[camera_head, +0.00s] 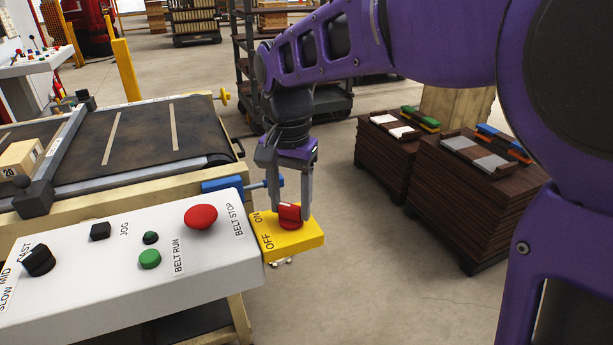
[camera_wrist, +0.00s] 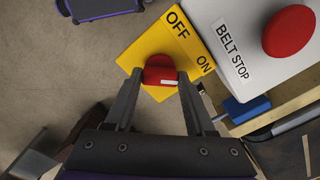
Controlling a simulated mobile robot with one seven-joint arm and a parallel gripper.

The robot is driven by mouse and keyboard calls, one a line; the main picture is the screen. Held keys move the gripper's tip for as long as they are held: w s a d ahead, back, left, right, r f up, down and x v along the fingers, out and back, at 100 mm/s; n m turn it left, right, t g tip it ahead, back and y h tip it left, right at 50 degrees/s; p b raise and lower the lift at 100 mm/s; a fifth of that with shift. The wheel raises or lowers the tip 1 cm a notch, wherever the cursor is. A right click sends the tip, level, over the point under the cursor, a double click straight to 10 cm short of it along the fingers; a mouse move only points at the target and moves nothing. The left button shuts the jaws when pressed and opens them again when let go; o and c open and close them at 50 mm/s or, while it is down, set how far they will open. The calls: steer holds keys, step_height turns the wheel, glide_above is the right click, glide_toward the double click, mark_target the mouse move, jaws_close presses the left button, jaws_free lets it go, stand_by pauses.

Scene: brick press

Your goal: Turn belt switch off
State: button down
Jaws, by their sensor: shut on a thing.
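The belt switch is a red knob (camera_head: 290,214) on a yellow plate (camera_head: 306,241) at the right end of the white control panel. The plate is labelled ON and OFF. My gripper (camera_head: 291,215) points down over the plate with its fingers closed on either side of the red knob. In the wrist view the knob (camera_wrist: 160,71) sits between the two fingertips (camera_wrist: 160,76). A white mark on the knob lies roughly sideways on its lower right, on the side of the ON label. The fingers hide parts of the knob's sides.
The white panel (camera_head: 130,277) carries a red BELT STOP button (camera_head: 201,216), a green BELT RUN button (camera_head: 150,259) and a black selector (camera_head: 38,261). A conveyor (camera_head: 140,140) lies behind it. Brown stacks (camera_head: 500,205) stand at the right. Floor right of the plate is clear.

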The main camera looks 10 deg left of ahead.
steer(key=shift+r, duration=0.1)
steer(key=n+p, duration=0.2)
steer(key=n, duration=0.1)
steer(key=shift+r+n+p, duration=0.1)
steer(key=shift+n+p, duration=0.3)
steer(key=n+p, duration=0.3)
steer(key=n, duration=0.2)
steer(key=n+p, duration=0.2)
steer(key=n, duration=0.3)
steer(key=shift+n+p, duration=1.25)
steer(key=shift+n, duration=0.95)
steer(key=shift+c, duration=1.2)
jaws_free()
